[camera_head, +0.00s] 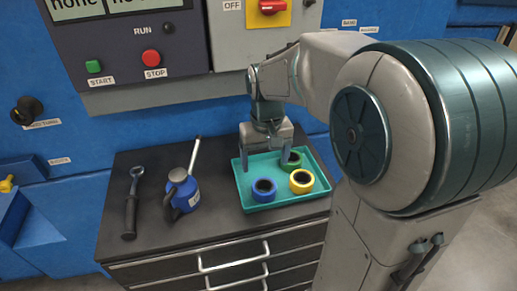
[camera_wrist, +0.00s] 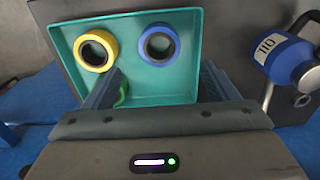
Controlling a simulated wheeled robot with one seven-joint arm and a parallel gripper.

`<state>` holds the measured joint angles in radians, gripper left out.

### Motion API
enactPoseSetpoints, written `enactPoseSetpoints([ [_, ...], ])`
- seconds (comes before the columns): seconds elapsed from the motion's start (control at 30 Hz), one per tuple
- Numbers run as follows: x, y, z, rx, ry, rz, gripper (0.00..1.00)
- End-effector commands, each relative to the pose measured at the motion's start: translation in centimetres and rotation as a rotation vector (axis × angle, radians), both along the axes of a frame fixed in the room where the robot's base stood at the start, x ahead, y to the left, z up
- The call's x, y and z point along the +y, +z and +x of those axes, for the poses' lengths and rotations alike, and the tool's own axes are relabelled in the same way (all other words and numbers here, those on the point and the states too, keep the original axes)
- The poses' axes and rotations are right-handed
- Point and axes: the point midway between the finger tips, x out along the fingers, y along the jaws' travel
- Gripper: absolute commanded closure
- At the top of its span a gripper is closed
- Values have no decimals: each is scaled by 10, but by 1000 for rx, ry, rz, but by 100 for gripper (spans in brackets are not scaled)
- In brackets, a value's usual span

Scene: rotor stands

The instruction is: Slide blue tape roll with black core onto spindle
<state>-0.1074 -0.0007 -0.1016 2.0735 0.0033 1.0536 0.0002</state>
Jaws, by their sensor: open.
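The blue tape roll with black core (camera_head: 263,196) lies flat in the near left part of a teal tray (camera_head: 285,203). In the wrist view the blue roll (camera_wrist: 159,28) is at the far side of the tray, right of the yellow one. My gripper (camera_head: 265,158) is open and empty over the tray, pointing down. In the wrist view its two fingers (camera_wrist: 160,84) are spread wide, with bare tray floor between them. The blue roll is apart from both fingers. I cannot make out a spindle in either view.
A yellow roll (camera_head: 301,188) and a green roll (camera_head: 293,156), partly hidden by a finger, share the tray. A blue oil can (camera_head: 182,194) and a black-handled tool (camera_head: 131,207) are on the dark cabinet top (camera_head: 150,165). A control panel (camera_head: 130,45) rises behind.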

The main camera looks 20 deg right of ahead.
Motion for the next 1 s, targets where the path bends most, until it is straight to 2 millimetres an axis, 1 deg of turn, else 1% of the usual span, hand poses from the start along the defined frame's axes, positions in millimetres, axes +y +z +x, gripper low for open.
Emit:
enactPoseSetpoints([
  [0.1,-1,-6,6,14,-2,-3,20],
  [0.27,-1,-13,7,16,-4,-3,20],
  [0.37,-2,-22,7,17,-4,-3,20],
  [0.47,-2,-34,7,17,-5,-3,20],
  [0.8,-2,-85,7,16,-5,-3,20],
  [0.9,-2,-96,7,16,-4,-3,20],
  [1.0,-2,-104,7,16,-4,-3,20],
])
